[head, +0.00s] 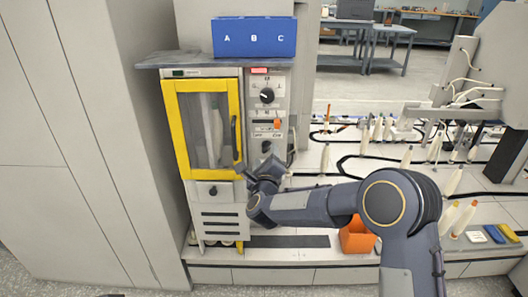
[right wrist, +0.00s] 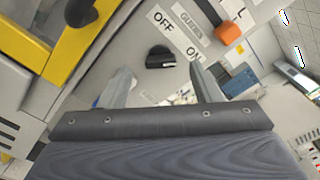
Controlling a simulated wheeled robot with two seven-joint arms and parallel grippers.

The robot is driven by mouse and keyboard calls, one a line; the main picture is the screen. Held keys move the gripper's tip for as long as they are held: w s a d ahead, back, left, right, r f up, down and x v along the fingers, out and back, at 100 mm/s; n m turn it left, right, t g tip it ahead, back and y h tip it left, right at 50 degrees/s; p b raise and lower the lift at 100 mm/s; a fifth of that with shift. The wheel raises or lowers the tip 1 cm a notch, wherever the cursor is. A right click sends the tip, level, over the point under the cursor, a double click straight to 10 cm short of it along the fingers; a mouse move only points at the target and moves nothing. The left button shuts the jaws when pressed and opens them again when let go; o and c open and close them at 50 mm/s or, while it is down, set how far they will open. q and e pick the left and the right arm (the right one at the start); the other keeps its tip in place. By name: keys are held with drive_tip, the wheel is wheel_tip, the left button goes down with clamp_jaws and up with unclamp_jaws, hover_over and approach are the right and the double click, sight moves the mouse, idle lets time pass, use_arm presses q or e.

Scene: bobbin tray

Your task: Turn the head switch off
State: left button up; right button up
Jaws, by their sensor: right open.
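A black rotary switch (right wrist: 160,57) sits on the grey panel, with an OFF label (right wrist: 163,18) and an ON label (right wrist: 193,50) close by. The pale mark on its end appears to face the ON side. In the head view this lower knob (head: 266,146) is on the machine's right-hand panel, just above my right gripper (head: 270,172). In the right wrist view my right gripper (right wrist: 162,82) is open and empty, its fingers apart on either side below the switch. I cannot tell how near they are to the panel. My left gripper is out of view.
An orange switch (right wrist: 229,32) is near the black one. A larger dial (head: 267,95) is higher on the panel. The yellow-framed door (head: 171,130) with a dark handle is left of the panel. An orange bin (head: 357,237) stands below my right arm.

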sight(266, 149)
drive_tip(key=shift+w, duration=1.65)
drive_tip(key=shift+c, duration=0.5)
drive_tip(key=c, duration=0.9)
